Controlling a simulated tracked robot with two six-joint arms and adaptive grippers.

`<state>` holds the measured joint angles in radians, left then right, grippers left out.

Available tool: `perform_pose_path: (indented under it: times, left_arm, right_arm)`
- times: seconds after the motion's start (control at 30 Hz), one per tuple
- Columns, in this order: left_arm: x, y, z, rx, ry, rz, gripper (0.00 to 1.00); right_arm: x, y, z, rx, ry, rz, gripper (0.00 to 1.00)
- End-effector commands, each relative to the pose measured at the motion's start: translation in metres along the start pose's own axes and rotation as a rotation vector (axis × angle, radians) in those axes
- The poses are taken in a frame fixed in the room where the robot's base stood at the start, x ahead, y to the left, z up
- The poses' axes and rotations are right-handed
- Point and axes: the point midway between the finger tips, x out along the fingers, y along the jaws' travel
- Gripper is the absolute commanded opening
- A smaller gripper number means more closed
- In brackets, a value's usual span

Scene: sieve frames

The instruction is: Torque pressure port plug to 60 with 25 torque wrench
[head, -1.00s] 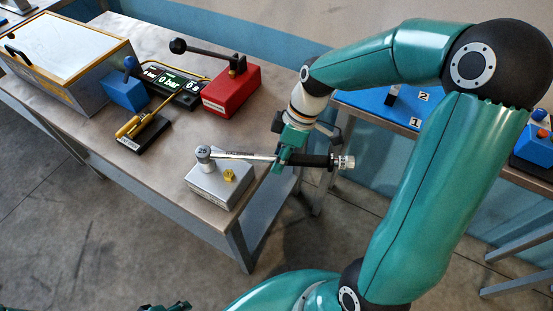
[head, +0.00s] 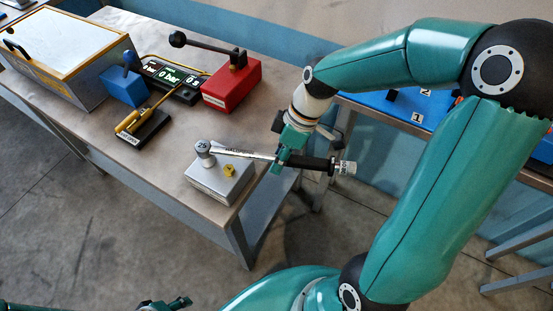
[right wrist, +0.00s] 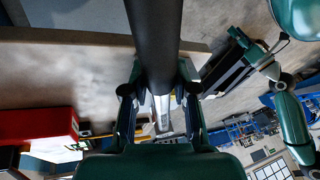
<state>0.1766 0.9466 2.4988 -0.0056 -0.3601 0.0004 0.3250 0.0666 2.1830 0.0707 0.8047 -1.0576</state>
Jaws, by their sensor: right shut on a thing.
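The 25 torque wrench (head: 238,152) lies nearly level, with its round head marked 25 over the left part of a grey metal block (head: 215,188). Whatever is under that head is hidden. A small yellow fitting (head: 229,170) stands on the block beside the wrench. My right gripper (head: 284,160) is shut around the wrench near the front of its black handle, beyond the table edge. In the right wrist view the black handle (right wrist: 155,45) runs between the fingers. My left gripper (head: 165,304) shows only partly at the bottom edge; its opening is unclear.
Behind the block stand a red box (head: 232,88) with a black lever, a pressure display (head: 170,79), a blue block (head: 122,90) and a black stand (head: 142,130) with a yellow-handled tool. A glass-lidded case (head: 62,60) is at the far left. A second table stands right.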

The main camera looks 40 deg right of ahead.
Motion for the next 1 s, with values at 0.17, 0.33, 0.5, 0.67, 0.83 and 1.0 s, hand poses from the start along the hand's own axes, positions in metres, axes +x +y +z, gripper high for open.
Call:
perform_pose_path:
  times: [0.17,0.33,0.5,0.67,0.83,1.0]
  left_arm:
    - [-0.0002,0.0001,0.0,0.0,0.0,0.0,0.49]
    - [-0.0001,0.0001,0.0,0.0,0.0,0.0,0.49]
    - [0.0008,-0.0003,0.0,0.0,0.0,0.0,0.49]
    - [0.0011,-0.0004,0.0,0.0,0.0,0.0,0.49]
    - [0.0014,-0.0005,0.0,0.0,0.0,0.0,0.49]
    - [0.002,-0.0007,0.0,0.0,0.0,0.0,0.49]
  right_arm:
    - [-0.0005,-0.0014,-0.0005,0.006,0.002,-0.002,0.0]
    - [-0.0004,-0.0014,-0.0005,0.005,0.002,-0.002,0.0]
    - [0.0002,-0.0037,-0.0004,0.016,0.004,0.002,0.0]
    - [0.0002,-0.0053,-0.0006,0.028,0.008,0.007,0.0]
    - [0.0,-0.0031,-0.0006,0.018,0.005,0.004,0.0]
    - [-0.0009,0.0019,-0.0011,-0.005,-0.001,-0.002,0.0]
